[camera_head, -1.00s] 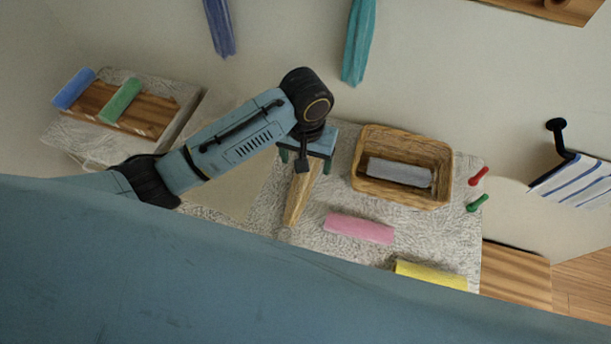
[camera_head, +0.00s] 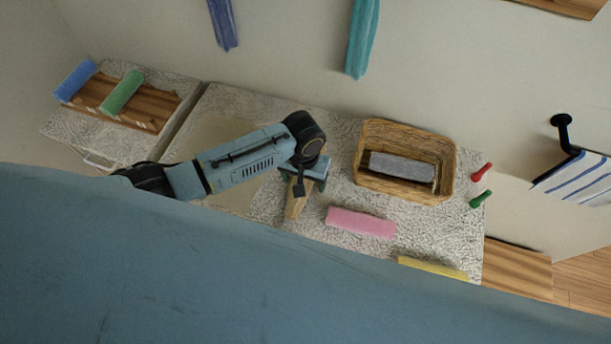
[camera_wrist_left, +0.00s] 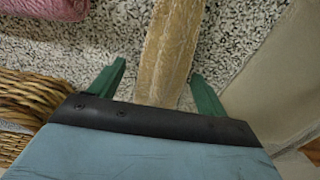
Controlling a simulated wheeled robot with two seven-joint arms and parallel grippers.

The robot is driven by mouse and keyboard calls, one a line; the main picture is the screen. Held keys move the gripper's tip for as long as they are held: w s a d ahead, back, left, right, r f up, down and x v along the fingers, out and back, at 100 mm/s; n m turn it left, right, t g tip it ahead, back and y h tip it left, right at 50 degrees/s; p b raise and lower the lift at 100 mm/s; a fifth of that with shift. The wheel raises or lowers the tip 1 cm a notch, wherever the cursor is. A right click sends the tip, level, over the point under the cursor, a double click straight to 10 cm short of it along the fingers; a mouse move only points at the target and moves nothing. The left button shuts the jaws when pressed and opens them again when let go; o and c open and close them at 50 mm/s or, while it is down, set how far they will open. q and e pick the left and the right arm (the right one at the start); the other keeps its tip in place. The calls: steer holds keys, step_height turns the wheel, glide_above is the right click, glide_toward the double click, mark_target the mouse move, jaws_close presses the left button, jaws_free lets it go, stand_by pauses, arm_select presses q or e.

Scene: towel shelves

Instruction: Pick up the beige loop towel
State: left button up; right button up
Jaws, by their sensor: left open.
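The beige towel (camera_head: 297,198) is a long tan roll lying on the speckled counter, partly hidden by my left gripper in the head view. In the left wrist view the towel (camera_wrist_left: 172,45) runs away from the gripper, with its near end between the two green fingers. My left gripper (camera_wrist_left: 158,70) is open, one finger on each side of the towel. Speckled counter shows between each finger and the towel. In the head view the left gripper (camera_head: 303,184) is over the towel's upper end; I cannot tell its exact height. My right gripper is not in view.
A wicker basket (camera_head: 366,140) holding a grey towel (camera_head: 402,167) stands to the right. A pink towel (camera_head: 361,222) and a yellow towel (camera_head: 433,268) lie nearby. A sink-like beige basin (camera_head: 215,135) is left of the towel. Red (camera_head: 481,172) and green (camera_head: 480,199) small items lie at the right edge.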

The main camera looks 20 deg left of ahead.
arm_select(q)
steer(key=c, duration=1.1)
steer(key=shift+r, duration=0.1)
steer(key=shift+r, duration=0.1)
